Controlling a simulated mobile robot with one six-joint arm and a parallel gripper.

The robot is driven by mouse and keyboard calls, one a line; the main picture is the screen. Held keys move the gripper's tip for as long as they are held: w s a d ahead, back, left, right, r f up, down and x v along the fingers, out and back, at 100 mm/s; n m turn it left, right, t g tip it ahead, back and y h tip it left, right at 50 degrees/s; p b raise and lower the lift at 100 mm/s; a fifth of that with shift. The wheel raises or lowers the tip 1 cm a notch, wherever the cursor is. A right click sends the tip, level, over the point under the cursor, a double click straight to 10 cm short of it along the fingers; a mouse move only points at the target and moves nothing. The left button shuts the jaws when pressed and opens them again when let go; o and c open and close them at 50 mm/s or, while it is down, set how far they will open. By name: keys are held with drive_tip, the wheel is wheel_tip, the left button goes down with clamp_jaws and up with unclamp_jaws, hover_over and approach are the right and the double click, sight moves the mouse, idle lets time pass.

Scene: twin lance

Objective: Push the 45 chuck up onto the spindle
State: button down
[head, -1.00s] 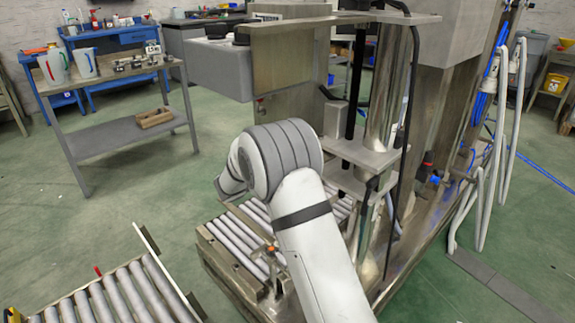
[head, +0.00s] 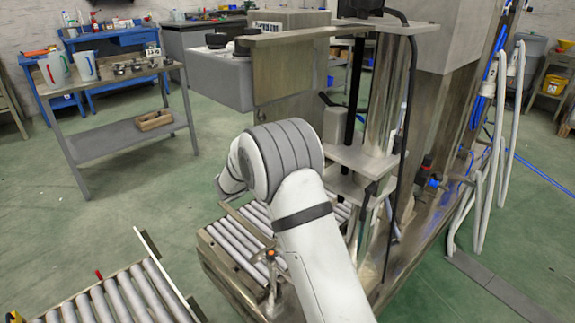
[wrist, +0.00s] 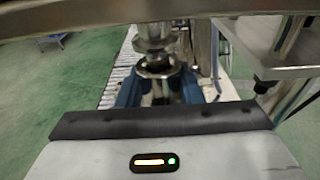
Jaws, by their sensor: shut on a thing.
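My gripper (wrist: 156,92) shows in the wrist view with its two blue fingers closed around the metal chuck (wrist: 156,69). The chuck's round metal rim sits between the fingertips. The metal spindle (wrist: 153,33) is directly above it, in line or nearly so. I cannot tell whether the chuck touches the spindle or a small gap is left. No number can be read on the chuck. In the head view my own arm hides the gripper, the chuck and the spindle's lower end.
A roller conveyor (head: 235,240) runs beneath my arm, with another (head: 110,305) at lower left. The machine's metal plates (head: 365,160) and column stand close to the right of my arm. A grey bench (head: 130,135) with jugs stands at far left. Green floor between is clear.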

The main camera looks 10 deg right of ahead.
drive_tip(key=shift+r+p, duration=0.6)
drive_tip(key=shift+r, duration=0.3)
drive_tip(key=c, duration=1.3)
unclamp_jaws()
drive_tip(key=o, duration=0.4)
drive_tip(key=shift+f, duration=0.1)
